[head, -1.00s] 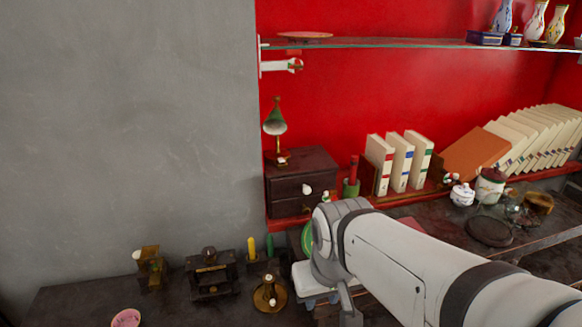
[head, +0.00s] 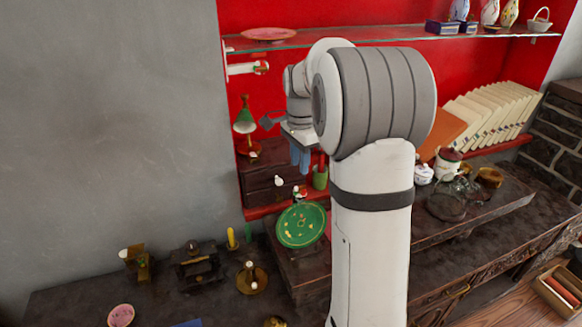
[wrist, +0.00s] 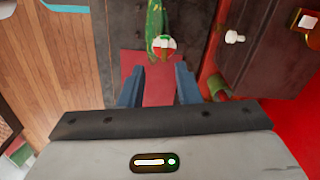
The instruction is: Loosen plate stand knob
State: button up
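The green decorated plate (head: 302,225) stands tilted on the dark wooden step in the head view. A small white and red knob (head: 299,194) shows at its top edge. In the wrist view the plate (wrist: 157,18) is seen nearly edge-on at the top centre, and the knob (wrist: 164,44) faces the camera with white, red and green on it. My gripper (wrist: 159,88) is open and empty, its two blue fingers apart below the knob in the picture. In the head view my gripper (head: 300,157) is above the plate, pointing down. Most of the stand is hidden behind the plate.
A dark drawer cabinet (head: 262,170) with a white drawer knob (head: 278,181) stands behind the plate. A green holder (head: 320,179) with a red stick is close by. A glass shelf (head: 380,36) runs above. A brass candlestick (head: 252,279) stands at lower left.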

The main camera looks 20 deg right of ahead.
aim_at(300, 189)
jog(key=shift+w+d+m, duration=0.25)
jog(key=shift+w+m, duration=0.05)
jog(key=shift+w, duration=0.1)
jog(key=shift+f, duration=0.25)
notch_tip(300, 189, down, 7)
jog(key=shift+f+p, duration=0.15)
jog(key=shift+p, duration=0.6)
grip_shut()
